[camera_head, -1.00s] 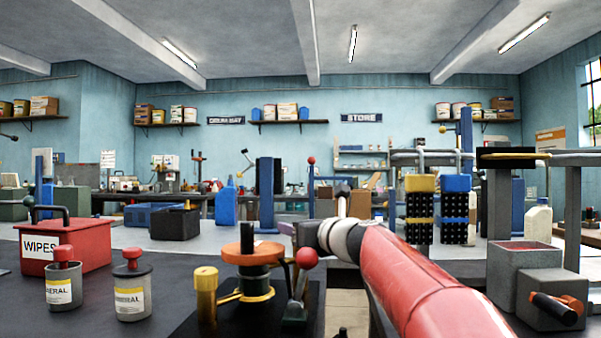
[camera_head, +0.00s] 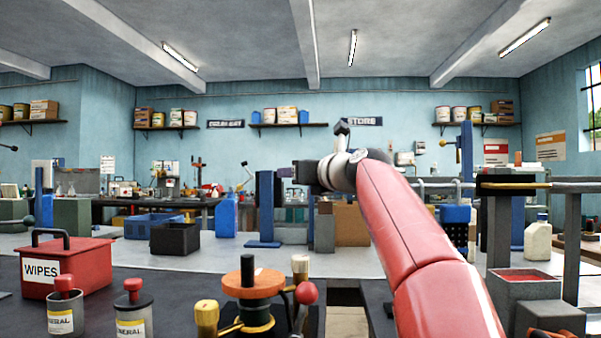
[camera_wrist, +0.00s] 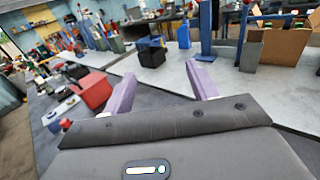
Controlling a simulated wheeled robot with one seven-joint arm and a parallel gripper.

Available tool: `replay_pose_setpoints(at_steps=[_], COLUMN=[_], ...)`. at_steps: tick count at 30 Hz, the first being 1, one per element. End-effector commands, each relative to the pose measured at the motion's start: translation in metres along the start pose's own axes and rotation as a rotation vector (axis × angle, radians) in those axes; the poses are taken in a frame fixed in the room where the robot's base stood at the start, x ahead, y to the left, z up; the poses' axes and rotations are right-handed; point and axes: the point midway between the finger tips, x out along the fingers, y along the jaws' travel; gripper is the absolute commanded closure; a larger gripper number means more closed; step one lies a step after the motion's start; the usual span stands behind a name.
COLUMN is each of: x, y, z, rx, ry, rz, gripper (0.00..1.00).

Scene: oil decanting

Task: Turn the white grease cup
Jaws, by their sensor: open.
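The white grease cup (camera_head: 300,268) is a small cream-topped cup. It stands upright at the back right of a fixture with an orange disc (camera_head: 254,284), partly hidden by a red ball knob (camera_head: 306,292). A brass-yellow cup (camera_head: 207,315) stands at the fixture's front left. My gripper (camera_head: 283,173) is raised well above the cup and clear of it, pointing left in the head view. In the wrist view its two purple fingers (camera_wrist: 160,70) are spread apart with nothing between them. I cannot make out the white cup in the wrist view.
A red WIPES box (camera_head: 75,272) and two grey cans with red tops (camera_head: 62,312) (camera_head: 131,312) stand left on the dark bench. A grey open-topped box (camera_head: 520,292) stands at the right. Black (camera_head: 175,239) and blue bins lie on a farther bench.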

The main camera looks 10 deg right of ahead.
Motion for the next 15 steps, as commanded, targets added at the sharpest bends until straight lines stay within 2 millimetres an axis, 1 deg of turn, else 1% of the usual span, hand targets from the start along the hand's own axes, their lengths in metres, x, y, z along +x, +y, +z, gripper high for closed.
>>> replay_pose_setpoints(at_steps=[11,13,15], x=[-0.0001,-0.0002,-0.0007], y=[-0.0001,-0.0007,-0.0022], z=[0.0012,-0.0007,-0.0051], rx=[-0.003,-0.03,-0.099], ry=[0.002,0.006,0.017], rz=[0.0,0.002,0.008], gripper=[0.41,0.41,0.41])
